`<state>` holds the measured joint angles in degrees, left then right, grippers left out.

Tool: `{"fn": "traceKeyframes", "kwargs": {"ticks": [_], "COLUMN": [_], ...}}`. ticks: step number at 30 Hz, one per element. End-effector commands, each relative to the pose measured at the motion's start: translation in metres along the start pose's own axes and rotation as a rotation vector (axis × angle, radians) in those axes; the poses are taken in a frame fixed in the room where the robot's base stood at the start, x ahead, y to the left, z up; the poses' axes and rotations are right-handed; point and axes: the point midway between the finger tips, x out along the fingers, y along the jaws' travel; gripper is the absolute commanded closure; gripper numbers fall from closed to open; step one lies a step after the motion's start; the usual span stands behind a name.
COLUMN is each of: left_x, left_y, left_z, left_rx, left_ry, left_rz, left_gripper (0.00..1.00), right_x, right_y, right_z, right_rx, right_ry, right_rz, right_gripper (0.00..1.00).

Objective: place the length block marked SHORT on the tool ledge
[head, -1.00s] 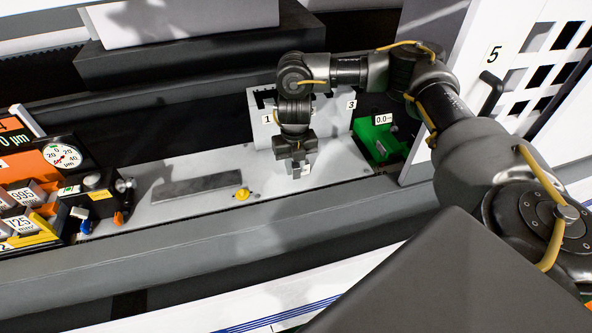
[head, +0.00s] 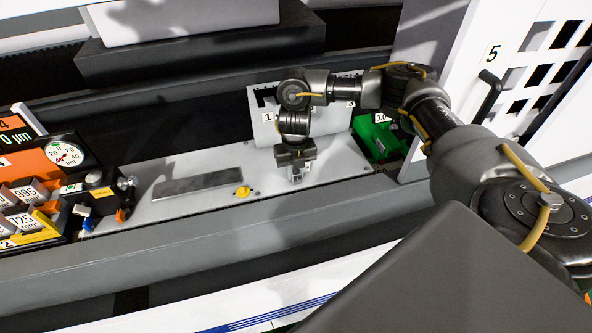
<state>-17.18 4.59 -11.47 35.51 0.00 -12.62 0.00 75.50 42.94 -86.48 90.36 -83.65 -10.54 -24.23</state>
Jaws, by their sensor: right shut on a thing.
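My right gripper (head: 297,176) points down over the light grey ledge (head: 226,168), in front of the white numbered rack (head: 322,122). It is shut on a small light grey block (head: 296,180), mostly hidden by the fingers. I cannot read a mark on the block, nor tell whether it touches the surface below. My left gripper is not in view.
A flat grey bar (head: 198,185) and a yellow knob (head: 242,192) are on the ledge to the left. A gauge station (head: 62,155) with numbered blocks is at far left. A green bin (head: 376,138) stands right of the rack.

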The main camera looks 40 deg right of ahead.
Motion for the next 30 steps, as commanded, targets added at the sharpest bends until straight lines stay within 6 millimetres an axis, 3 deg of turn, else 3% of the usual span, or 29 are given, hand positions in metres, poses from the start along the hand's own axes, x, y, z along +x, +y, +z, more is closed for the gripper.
{"fn": "traceKeyframes", "kwargs": {"ticks": [1, 5, 17, 30], "left_x": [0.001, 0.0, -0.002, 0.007], "left_y": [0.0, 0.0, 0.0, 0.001], "left_z": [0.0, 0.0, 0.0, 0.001], "left_rx": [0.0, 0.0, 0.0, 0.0], "left_ry": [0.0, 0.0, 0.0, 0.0], "left_rz": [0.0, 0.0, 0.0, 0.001], "left_gripper": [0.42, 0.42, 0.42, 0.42], "right_x": [0.001, 0.001, -0.008, -0.086], "right_y": [0.0, 0.0, 0.0, 0.001], "right_z": [0.0, 0.0, 0.001, 0.001], "right_rx": [0.0, 0.0, -0.001, -0.002], "right_ry": [0.0, 0.0, -0.002, -0.006], "right_rz": [0.0, 0.0, 0.001, 0.001], "right_gripper": [0.74, 0.57, 0.57, 0.57]}}
